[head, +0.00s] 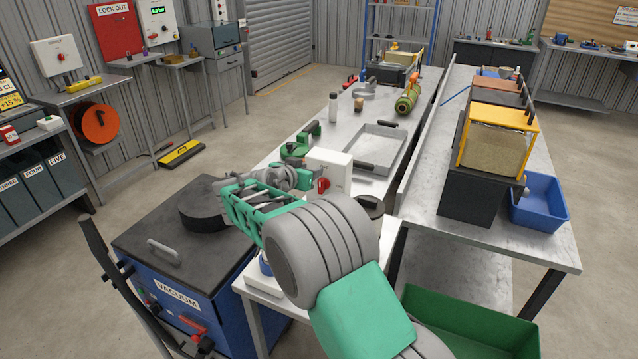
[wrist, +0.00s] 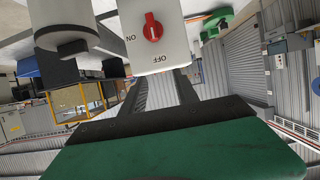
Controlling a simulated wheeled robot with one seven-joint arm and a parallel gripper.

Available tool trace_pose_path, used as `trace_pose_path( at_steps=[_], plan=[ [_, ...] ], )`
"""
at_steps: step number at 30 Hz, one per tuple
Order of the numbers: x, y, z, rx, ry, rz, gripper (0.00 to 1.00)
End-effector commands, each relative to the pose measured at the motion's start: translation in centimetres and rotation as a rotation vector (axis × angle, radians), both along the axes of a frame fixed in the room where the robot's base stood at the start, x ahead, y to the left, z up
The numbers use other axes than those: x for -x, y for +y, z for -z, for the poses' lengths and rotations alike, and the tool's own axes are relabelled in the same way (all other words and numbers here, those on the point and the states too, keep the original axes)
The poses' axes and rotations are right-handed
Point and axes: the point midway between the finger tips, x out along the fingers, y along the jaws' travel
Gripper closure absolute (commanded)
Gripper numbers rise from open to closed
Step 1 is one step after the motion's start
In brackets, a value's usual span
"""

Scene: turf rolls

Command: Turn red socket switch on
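The white socket box (head: 331,166) stands on the bench, with a red rotary switch (head: 322,185) on its front face. In the wrist view the red switch (wrist: 152,27) shows on the white face (wrist: 176,28), between the printed words ON and OFF. The wrist picture is upside down. The knob's pale mark runs roughly up and down in that view; I cannot tell its exact setting. My gripper (wrist: 158,82) has its two dark fingers apart, with nothing between them. It points toward the switch face and looks clear of the knob. In the head view my wrist partly hides the gripper.
A metal tray (head: 398,139) and a green tool (head: 297,148) lie on the bench near the box. A blue vacuum unit (head: 190,290) is at the left, and a green bin (head: 475,328) is at the lower right.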

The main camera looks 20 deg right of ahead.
Motion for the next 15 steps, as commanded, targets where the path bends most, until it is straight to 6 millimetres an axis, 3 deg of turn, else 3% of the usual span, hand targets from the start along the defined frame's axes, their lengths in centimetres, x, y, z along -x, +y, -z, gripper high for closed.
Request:
trace_pose_path(
  at_steps=[8,15],
  plan=[
    [0.1,0.0,6.8,0.001,0.009,-0.003,0.64],
    [-3.6,-3.8,8.5,-0.003,0.004,0.001,0.64]
  ],
)
